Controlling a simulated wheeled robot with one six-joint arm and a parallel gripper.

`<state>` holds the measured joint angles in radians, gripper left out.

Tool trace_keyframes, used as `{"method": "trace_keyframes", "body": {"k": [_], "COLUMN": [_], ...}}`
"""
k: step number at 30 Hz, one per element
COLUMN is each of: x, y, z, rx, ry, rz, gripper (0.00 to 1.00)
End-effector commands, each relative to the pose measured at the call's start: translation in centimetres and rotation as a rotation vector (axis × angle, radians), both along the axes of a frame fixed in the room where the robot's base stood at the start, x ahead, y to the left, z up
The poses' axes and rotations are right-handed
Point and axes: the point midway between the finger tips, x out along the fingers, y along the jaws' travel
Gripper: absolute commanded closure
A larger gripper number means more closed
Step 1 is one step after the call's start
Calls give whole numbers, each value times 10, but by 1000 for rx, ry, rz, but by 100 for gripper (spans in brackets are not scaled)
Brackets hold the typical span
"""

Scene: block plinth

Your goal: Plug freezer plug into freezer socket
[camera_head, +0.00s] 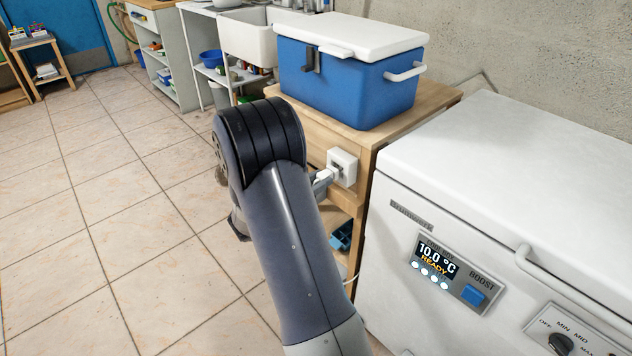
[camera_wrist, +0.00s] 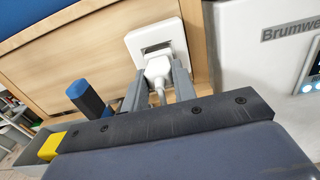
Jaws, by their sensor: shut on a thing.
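The white freezer plug (camera_wrist: 157,69) is held between the two grey fingers of my gripper (camera_wrist: 157,82), which is shut on it. Its white cord (camera_wrist: 161,98) hangs down between the fingers. The freezer socket (camera_wrist: 171,36) is a white square plate with a dark recess, on the wooden front of the stand. The plug is right at the lower part of the recess; I cannot tell how far in it sits. In the head view, the socket (camera_head: 347,160) shows beside my arm, with the plug (camera_head: 322,179) at its left; most of my gripper is hidden.
A white freezer (camera_head: 480,165) stands to the right; its display (camera_head: 436,258) reads 10.0 °C READY. A blue cool box (camera_head: 340,90) with a white lid sits on the wooden stand (camera_head: 435,97). A sink (camera_head: 248,40) is behind. The tiled floor at left is clear.

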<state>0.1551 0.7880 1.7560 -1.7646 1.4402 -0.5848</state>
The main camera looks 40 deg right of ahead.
Motion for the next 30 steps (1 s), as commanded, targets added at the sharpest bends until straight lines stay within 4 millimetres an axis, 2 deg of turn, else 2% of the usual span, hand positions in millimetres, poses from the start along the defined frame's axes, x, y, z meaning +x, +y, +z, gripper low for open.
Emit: {"method": "trace_keyframes", "body": {"k": [29, 30], "x": [2, 2], "y": [-22, -22], "z": [0, 0], "rx": [0, 0], "ry": [-1, 0], "rz": [0, 0], "gripper": [100, 72]}}
